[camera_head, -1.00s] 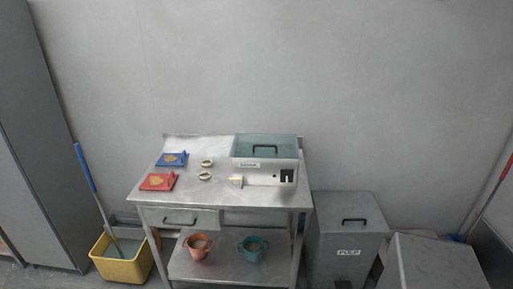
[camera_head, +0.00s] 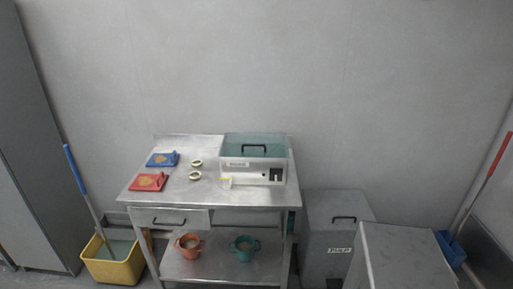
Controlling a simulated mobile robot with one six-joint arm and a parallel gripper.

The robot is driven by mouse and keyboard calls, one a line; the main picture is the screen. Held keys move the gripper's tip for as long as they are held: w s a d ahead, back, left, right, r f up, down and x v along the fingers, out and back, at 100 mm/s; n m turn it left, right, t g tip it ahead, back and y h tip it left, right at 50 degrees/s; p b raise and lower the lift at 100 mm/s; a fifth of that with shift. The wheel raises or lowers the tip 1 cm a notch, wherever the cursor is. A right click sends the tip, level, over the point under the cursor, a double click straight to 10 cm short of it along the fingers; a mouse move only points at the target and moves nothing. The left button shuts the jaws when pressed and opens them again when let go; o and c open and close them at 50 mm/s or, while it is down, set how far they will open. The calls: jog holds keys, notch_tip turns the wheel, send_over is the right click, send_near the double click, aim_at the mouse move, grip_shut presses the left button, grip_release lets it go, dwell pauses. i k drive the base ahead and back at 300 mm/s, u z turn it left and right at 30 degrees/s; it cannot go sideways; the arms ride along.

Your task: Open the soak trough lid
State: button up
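The soak trough (camera_head: 250,173) is a pale box with a label on its front, standing at the back right of a steel table. Its teal lid (camera_head: 253,142) lies shut on top and has a dark handle (camera_head: 254,148). The label is too small to read with certainty. My gripper does not show in this view.
The steel table (camera_head: 210,196) also bears a blue board (camera_head: 162,159), a red board (camera_head: 148,182) and two rings (camera_head: 195,175). An orange pot (camera_head: 188,245) and a teal pot (camera_head: 244,245) stand on its lower shelf. A yellow bucket (camera_head: 114,268) is at left, a grey PULP bin (camera_head: 338,222) at right.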

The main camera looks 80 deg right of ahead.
aim_at(248, 145)
jog(key=k, duration=2.4)
jog(key=z, duration=0.75)
jog(key=i, duration=1.05)
jog(key=u, duration=0.05)
